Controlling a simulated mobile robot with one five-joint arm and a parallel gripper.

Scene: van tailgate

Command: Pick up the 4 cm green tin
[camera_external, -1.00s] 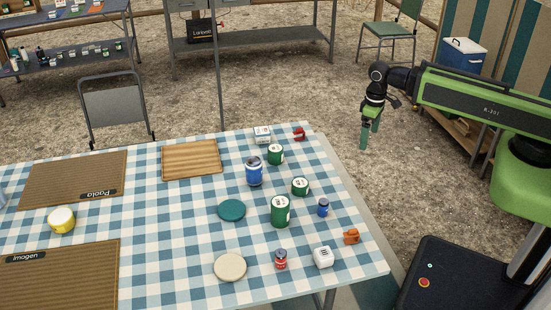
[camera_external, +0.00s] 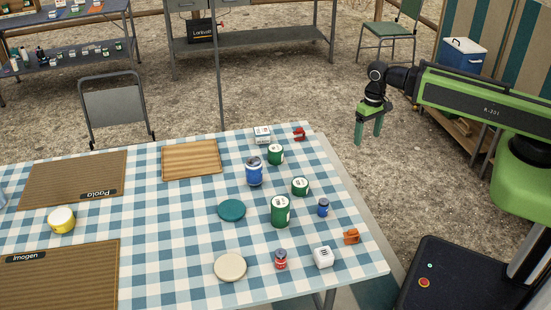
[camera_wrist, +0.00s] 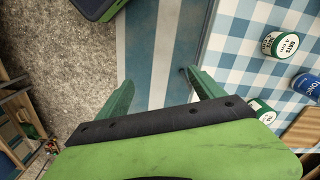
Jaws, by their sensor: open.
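A short green tin (camera_external: 300,187) with a white label stands on the checked table near its right edge. It also shows in the wrist view (camera_wrist: 281,44), where its label seems to read "4 cm". A similar green tin (camera_external: 275,154) stands farther back and shows partly in the wrist view (camera_wrist: 262,108); its size cannot be read. A taller green tin (camera_external: 280,211) stands nearer the camera. My gripper (camera_external: 368,138) is open and empty, pointing down to the right of the table, well apart from the tins. Its fingers (camera_wrist: 159,80) show spread in the wrist view.
A blue can (camera_external: 254,171) stands left of the short tins. A small blue jar (camera_external: 323,208), an orange item (camera_external: 351,237), a white box (camera_external: 323,257) and a red jar (camera_external: 281,259) stand nearby. A teal disc (camera_external: 232,210) and wooden board (camera_external: 191,160) lie left.

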